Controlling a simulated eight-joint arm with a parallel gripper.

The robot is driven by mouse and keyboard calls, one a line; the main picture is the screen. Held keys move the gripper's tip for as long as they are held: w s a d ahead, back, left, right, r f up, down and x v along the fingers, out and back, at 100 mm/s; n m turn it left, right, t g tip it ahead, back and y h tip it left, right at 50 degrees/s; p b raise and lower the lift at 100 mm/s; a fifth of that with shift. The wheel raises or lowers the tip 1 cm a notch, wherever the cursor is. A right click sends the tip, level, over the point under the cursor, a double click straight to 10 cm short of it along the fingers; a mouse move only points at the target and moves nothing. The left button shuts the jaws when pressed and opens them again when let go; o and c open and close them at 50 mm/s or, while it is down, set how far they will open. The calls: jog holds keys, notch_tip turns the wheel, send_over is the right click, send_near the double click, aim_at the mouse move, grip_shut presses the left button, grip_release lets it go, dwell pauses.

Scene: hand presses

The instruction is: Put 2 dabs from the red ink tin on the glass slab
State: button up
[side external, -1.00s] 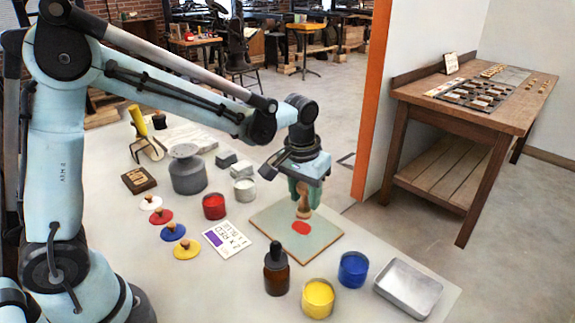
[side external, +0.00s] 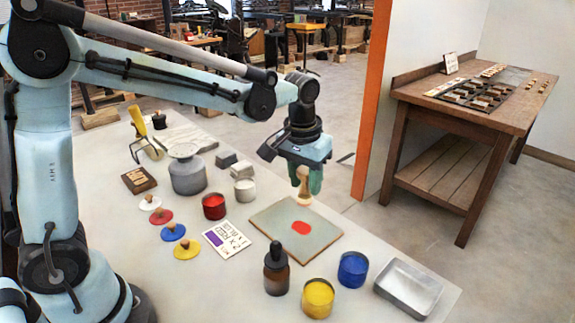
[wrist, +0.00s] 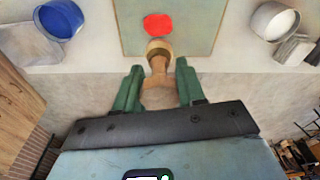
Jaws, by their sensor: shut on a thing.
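My gripper (side external: 306,184) is shut on a wooden dabber (side external: 304,188), held upright above the far edge of the glass slab (side external: 270,225). In the wrist view the dabber (wrist: 159,58) sits between the green fingers of my gripper (wrist: 158,82). The slab (wrist: 205,32) carries one red ink patch (side external: 301,227), also in the wrist view (wrist: 158,23). The dabber is apart from the patch. The red ink tin (side external: 214,206) stands open left of the slab. The dabber's underside is hidden.
A blue tin (side external: 352,269), a yellow tin (side external: 318,298), a brown dropper bottle (side external: 277,270) and a metal tray (side external: 408,288) stand in front. A card (side external: 228,240) reads 2 x RED, 1 x BLUE. Coloured lids (side external: 187,249) lie left. A white tin (side external: 245,190) stands behind.

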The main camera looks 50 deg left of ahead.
jog(key=shift+a, duration=0.1)
jog(key=s+a+r, duration=0.1)
jog(key=s+a, duration=0.5)
jog(key=a, duration=0.3)
jog(key=s+a+r, duration=0.1)
jog(key=s+a, duration=0.5)
jog(key=a, duration=0.4)
jog(key=shift+w+d+f, duration=0.1)
jog(key=shift+w+f, duration=0.05)
jog(key=shift+f, duration=2.8)
jog(key=shift+f, duration=0.55)
notch_tip(320, 180, up, 7)
dwell(0.5)
